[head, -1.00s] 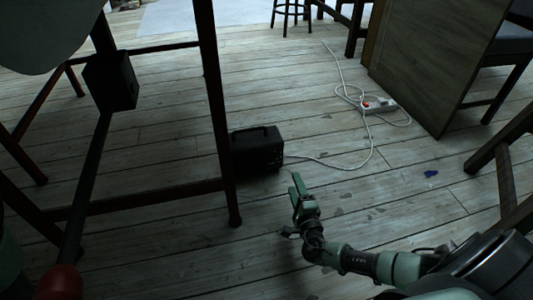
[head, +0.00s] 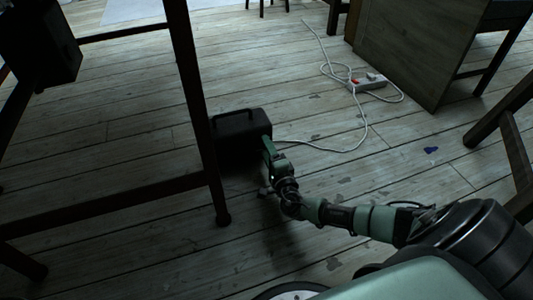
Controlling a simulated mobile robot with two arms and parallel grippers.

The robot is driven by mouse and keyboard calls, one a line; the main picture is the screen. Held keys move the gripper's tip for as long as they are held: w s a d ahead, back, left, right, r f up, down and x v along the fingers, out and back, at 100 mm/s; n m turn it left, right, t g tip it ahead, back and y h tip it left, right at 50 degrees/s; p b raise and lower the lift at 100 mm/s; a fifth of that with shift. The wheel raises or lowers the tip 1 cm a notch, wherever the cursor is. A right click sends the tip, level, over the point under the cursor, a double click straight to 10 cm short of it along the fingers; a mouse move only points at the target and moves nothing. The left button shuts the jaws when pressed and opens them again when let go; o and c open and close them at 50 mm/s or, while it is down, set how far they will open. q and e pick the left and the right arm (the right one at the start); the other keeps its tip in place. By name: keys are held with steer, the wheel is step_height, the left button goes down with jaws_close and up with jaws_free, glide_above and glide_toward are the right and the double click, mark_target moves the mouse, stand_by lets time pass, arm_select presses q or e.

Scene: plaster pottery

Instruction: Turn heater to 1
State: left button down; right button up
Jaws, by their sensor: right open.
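The heater looks to be the small black box (head: 238,128) with a top handle on the plank floor, partly behind a dark table leg. A white cord runs from its right side. Its dial and markings are too dark to make out. My right gripper (head: 268,147) is open at the box's right front corner, with its green fingers pointing at it. I cannot tell whether they touch it. My left gripper does not show.
A dark wooden table frame (head: 190,95) stands at left, its leg close to the box. A white power strip (head: 368,82) with a red switch lies on the floor at upper right. A wooden cabinet (head: 410,50) and a chair leg (head: 500,120) stand at right.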

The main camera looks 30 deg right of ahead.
steer(key=shift+w, duration=0.15)
jaws_close()
steer(key=m+p, duration=0.1)
steer(key=m, duration=0.8)
steer(key=shift+m, duration=0.3)
stand_by(0.6)
